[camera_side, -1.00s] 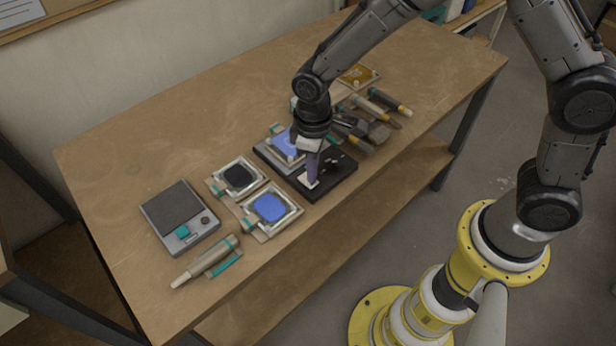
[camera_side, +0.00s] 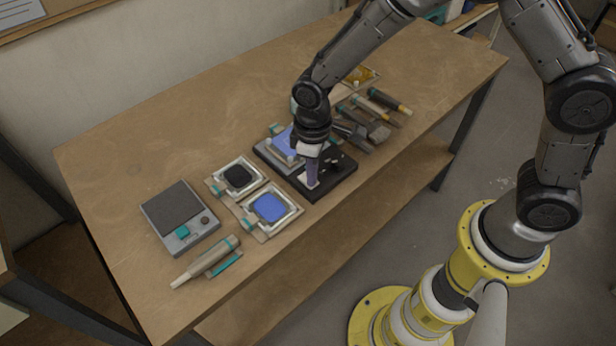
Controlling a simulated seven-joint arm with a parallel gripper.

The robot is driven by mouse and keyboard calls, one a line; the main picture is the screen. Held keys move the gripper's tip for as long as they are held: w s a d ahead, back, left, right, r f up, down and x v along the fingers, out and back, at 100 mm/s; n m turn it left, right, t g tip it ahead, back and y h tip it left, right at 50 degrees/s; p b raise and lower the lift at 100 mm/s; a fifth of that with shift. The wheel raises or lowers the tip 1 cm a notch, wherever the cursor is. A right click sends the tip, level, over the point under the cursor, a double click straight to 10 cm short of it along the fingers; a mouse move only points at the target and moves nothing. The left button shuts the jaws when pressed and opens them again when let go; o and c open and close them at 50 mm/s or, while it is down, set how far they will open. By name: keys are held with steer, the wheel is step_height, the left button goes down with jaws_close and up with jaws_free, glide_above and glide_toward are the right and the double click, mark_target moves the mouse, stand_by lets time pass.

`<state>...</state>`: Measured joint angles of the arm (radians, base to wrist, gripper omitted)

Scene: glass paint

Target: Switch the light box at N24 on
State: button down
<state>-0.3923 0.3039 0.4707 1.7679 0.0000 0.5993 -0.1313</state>
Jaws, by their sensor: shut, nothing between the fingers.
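No N24 marking is readable, so I cannot tell for certain which thing is the light box. A black box (camera_side: 342,172) lies near the front edge of the bench, with small pale marks on its top. My gripper (camera_side: 312,182) points down over the left part of this box, its fingers shut and empty. The fingertips are at or just above a pale patch there; contact cannot be told. A grey device (camera_side: 180,220) with a dark, unlit panel, a teal button and a round knob lies at the left of the bench.
A framed blue glass (camera_side: 269,208) and a framed black one (camera_side: 239,177) lie left of my gripper. Another blue piece (camera_side: 280,146) sits behind it, partly hidden. Brushes and tools (camera_side: 383,108) lie to the right. A thick pen-like tool (camera_side: 205,262) lies in front. The bench's back left is clear.

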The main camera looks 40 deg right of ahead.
steer(key=shift+f, duration=0.1)
steer(key=shift+r, duration=3.5)
